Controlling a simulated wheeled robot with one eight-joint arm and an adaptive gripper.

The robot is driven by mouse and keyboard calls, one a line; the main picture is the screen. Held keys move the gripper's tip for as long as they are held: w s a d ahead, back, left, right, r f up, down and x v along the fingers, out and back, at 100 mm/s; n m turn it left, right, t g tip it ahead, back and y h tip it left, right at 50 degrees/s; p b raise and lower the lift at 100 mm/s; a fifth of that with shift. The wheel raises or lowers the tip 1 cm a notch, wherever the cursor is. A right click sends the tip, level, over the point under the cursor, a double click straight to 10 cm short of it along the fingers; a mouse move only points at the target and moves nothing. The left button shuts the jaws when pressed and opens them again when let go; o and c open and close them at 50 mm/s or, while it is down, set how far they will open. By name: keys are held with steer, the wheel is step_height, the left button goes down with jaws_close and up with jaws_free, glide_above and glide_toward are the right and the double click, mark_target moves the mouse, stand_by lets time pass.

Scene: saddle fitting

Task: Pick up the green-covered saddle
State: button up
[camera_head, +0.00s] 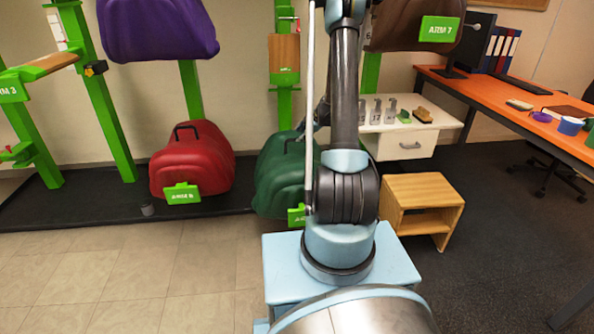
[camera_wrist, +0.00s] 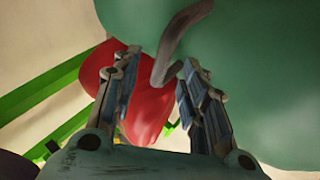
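The green-covered saddle (camera_head: 278,175) sits low on the dark platform, with a green label at its lower front. My arm hides its right part in the head view. It fills the top and right of the wrist view (camera_wrist: 275,80). Its dark handle (camera_wrist: 185,38) comes down between the fingertips of my gripper (camera_wrist: 160,66) in that view. The two fingers are apart, one on each side of the handle's lower end. I cannot tell whether either finger touches it. My gripper is not clearly visible in the head view.
A red saddle (camera_head: 192,162) stands just left of the green one. A purple saddle (camera_head: 157,28) and a brown saddle (camera_head: 400,25) hang above. A wooden step stool (camera_head: 425,190), a white drawer unit (camera_head: 412,147) and an orange desk (camera_head: 500,98) are right. The tiled floor at left is clear.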

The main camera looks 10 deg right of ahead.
steer(key=shift+s+x, duration=0.2)
steer(key=shift+x, duration=2.8)
steer(key=shift+a+f, duration=0.1)
steer(key=shift+c, duration=0.6)
jaws_close()
